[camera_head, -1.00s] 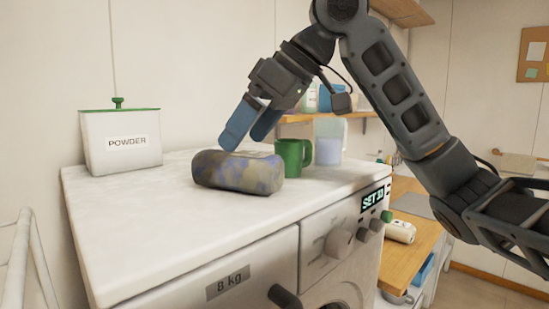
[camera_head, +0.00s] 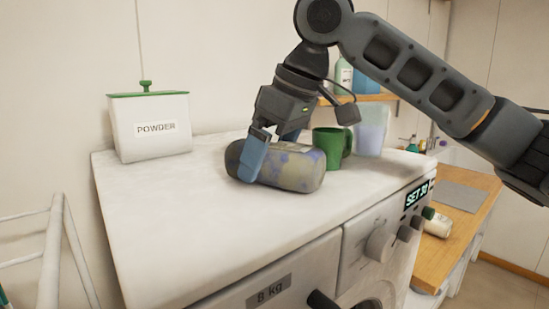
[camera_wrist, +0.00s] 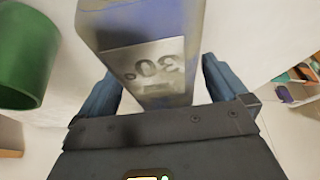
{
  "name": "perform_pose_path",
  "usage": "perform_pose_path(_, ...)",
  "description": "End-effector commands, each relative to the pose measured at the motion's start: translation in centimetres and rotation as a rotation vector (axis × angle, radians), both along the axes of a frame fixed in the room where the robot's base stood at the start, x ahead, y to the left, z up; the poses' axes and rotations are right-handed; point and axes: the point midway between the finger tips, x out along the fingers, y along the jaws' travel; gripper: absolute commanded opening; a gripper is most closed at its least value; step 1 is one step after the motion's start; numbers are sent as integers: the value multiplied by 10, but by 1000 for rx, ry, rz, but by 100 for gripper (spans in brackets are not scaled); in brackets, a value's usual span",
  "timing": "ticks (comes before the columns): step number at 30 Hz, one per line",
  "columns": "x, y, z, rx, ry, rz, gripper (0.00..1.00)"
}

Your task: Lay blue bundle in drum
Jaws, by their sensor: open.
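The blue bundle (camera_head: 291,168), a rolled grey-blue mottled cloth, lies on the white washing machine top (camera_head: 190,225). In the wrist view the bundle (camera_wrist: 150,30) shows a grey label reading 30° and lies between my fingers. My gripper (camera_head: 270,158) is open and lowered over the bundle, with one blue finger in front of it and the other mostly hidden behind. Whether the fingers touch it I cannot tell.
A green mug (camera_head: 327,150) stands close behind the bundle, with a pale translucent container (camera_head: 370,135) beside it. A white powder box (camera_head: 150,128) stands at the back left. A dark handle (camera_head: 322,300) and knobs (camera_head: 378,243) stick out from the front. The top's left front is clear.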

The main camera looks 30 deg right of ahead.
Motion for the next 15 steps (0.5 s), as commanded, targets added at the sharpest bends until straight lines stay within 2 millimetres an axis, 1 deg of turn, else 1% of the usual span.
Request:
perform_pose_path(4,3,2,-8,0,0,0,100)
perform_pose_path(10,3,2,-8,0,-1,1,100)
perform_pose_path(15,3,2,-8,0,-1,1,84)
